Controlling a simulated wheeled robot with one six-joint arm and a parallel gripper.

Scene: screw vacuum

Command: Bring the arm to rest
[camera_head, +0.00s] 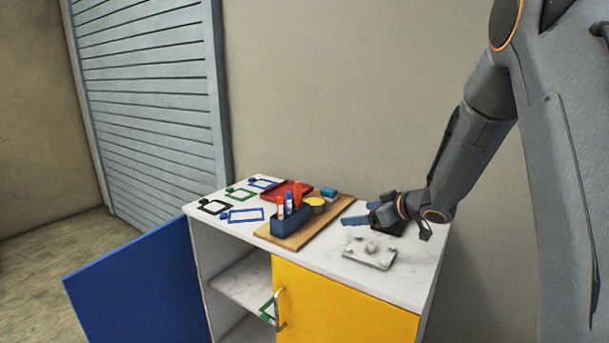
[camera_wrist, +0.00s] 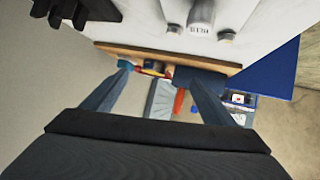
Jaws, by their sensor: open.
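My gripper (camera_head: 362,214) is over the right part of the white cabinet top, beside the wooden board, with my arm reaching in from the upper right. Its two blue-grey fingers are spread apart in the wrist view (camera_wrist: 157,78), with nothing held between them. A pale plate with several raised screw-like parts (camera_head: 370,253) lies on the cabinet top in front of my gripper. Part of it shows at the top of the wrist view (camera_wrist: 200,14). A black object (camera_head: 388,229) sits behind the plate, partly hidden by my gripper; its exact shape is unclear.
A wooden board (camera_head: 330,228) carries a blue holder (camera_head: 291,222) with markers, a yellow round item (camera_head: 314,205) and a small blue block (camera_head: 329,192). A red tray (camera_head: 287,190) and several coloured frames lie left. The blue door (camera_head: 135,275) stands open; the yellow door (camera_head: 345,305) is shut.

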